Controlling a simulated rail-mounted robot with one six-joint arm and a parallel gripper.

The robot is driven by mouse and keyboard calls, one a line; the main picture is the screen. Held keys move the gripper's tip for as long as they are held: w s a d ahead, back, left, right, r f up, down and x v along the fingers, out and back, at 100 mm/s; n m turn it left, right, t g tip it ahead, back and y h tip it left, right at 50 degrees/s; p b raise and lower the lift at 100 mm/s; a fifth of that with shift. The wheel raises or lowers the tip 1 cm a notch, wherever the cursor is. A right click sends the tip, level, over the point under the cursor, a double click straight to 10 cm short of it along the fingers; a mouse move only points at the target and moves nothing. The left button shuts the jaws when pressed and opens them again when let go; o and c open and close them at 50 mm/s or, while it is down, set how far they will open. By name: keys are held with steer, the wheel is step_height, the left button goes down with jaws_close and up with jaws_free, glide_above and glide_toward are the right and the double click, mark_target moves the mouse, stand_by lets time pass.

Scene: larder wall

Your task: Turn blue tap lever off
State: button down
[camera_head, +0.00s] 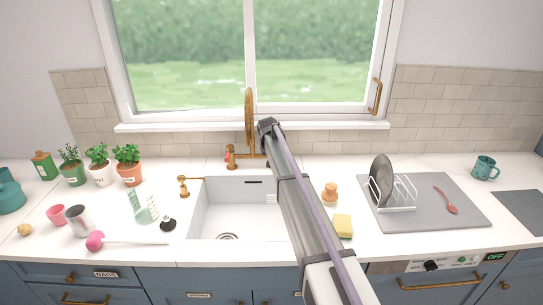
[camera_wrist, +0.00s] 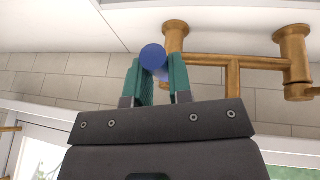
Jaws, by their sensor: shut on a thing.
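The blue tap lever (camera_wrist: 152,57) shows its round blue end in the wrist view. It sits between the green fingers of my gripper (camera_wrist: 158,76), which are shut on it. The brass tap (camera_wrist: 232,62) runs behind and beside it, with two round bases against the pale surface. In the head view the brass tap (camera_head: 249,110) rises behind the sink, with a red lever end (camera_head: 227,157) at its left. My arm reaches over the sink toward the tap's right side. My gripper's fingers and the blue lever are hidden behind the arm there.
The white sink (camera_head: 213,208) lies below my arm. An orange-topped brush (camera_head: 330,193) and a yellow sponge (camera_head: 343,226) are right of it, before a dish rack (camera_head: 395,195). A brass soap dispenser (camera_head: 183,187) stands left of the sink. The window (camera_head: 250,60) is behind the tap.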

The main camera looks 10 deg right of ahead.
steer(key=c, duration=1)
jaws_free()
steer(key=shift+c, duration=0.2)
steer(key=p+v, duration=0.6)
steer(key=v, duration=0.1)
steer(key=shift+r+p, duration=0.15)
steer(key=shift+p, duration=0.25)
steer(key=s+a+f+g+y+b, duration=0.1)
steer(key=s+f+g, duration=0.1)
steer(key=s, duration=2.1)
steer(key=s+a+f+n+g+y+b, duration=0.1)
steer(key=s+a+f+g+b, duration=0.1)
steer(key=s, duration=2.2)
steer(key=shift+f+y+b, duration=0.3)
steer(key=shift+f+y, duration=0.1)
steer(key=shift+f, duration=0.2)
